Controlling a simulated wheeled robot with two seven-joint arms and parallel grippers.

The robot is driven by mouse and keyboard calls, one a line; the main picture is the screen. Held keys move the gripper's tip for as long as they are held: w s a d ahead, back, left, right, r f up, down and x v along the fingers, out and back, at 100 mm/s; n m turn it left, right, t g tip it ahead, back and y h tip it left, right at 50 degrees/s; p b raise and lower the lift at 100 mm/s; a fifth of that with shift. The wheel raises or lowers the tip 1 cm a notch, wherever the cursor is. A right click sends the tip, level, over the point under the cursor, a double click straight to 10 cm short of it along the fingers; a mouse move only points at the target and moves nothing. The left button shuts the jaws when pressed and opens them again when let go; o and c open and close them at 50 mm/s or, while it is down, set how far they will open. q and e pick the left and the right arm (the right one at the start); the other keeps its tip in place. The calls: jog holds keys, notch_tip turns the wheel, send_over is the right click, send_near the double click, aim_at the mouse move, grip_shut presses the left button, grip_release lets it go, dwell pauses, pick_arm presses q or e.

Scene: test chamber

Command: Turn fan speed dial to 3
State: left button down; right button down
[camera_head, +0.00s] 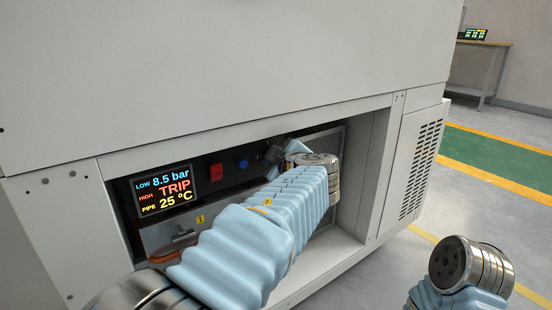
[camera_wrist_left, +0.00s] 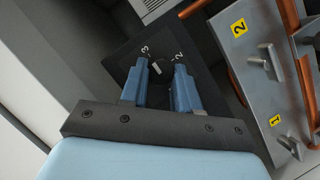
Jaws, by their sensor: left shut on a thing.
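The fan speed dial (camera_wrist_left: 160,70) is a black round knob on a dark plate, seen in the left wrist view. A white mark on it slants up and left, roughly toward the printed 3 (camera_wrist_left: 145,51). A printed 2 (camera_wrist_left: 178,57) is up and right of the knob. My left gripper (camera_wrist_left: 160,78) has one blue finger on each side of the dial and is shut on it. In the head view my left gripper (camera_head: 275,153) reaches into the cabinet recess, and my arm hides the dial. My right gripper is out of view; only part of that arm shows.
A display (camera_head: 163,190) reads LOW 8.5 bar, HIGH TRIP, PIPE 25 °C. A red switch (camera_head: 216,171) and a blue button (camera_head: 242,164) are left of my gripper. Valve levers (camera_wrist_left: 264,62) and copper pipes (camera_wrist_left: 240,75) are close by on the right in the wrist view.

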pick_arm(q)
jog(key=shift+f, duration=0.1)
jog(key=c, duration=0.8)
grip_release()
jog(key=v, duration=1.3)
jog(key=shift+s+d+r, duration=0.2)
jog(key=shift+s, duration=0.1)
